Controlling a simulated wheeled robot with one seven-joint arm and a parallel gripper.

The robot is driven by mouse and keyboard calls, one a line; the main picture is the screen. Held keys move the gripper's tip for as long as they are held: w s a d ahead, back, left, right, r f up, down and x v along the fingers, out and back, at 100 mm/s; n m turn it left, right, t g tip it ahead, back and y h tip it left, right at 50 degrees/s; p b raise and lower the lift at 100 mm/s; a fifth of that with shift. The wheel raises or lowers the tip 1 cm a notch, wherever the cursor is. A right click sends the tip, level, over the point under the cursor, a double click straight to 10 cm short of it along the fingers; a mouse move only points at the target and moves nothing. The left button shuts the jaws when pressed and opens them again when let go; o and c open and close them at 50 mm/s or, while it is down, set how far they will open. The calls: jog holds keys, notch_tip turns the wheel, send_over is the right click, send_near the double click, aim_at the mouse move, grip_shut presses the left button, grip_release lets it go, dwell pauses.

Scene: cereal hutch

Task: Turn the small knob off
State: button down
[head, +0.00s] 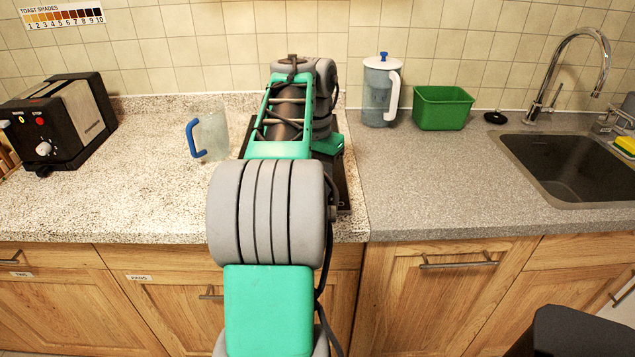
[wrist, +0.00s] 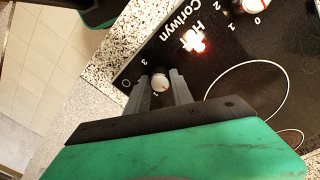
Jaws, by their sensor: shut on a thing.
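A red light (wrist: 195,42) glows on the panel, between this knob and a second white knob (wrist: 256,6) at the top edge. In the head view my arm hides the gripper, the knobs and most of the cooktop; only its dark right edge (head: 344,188) shows.
A black toaster (head: 60,122) stands at the left, and a clear jug with a blue handle (head: 208,137) near the arm. A white-lidded pitcher (head: 381,92), a green bin (head: 443,107) and the sink (head: 575,165) are to the right. The grey counter (head: 430,185) is clear in front.

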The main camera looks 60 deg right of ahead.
jog(key=c, duration=1.1)
grip_release()
notch_tip(320, 180, up, 8)
jog(key=p, duration=0.6)
jog(key=shift+w+f, duration=0.1)
jog(key=shift+f, duration=0.05)
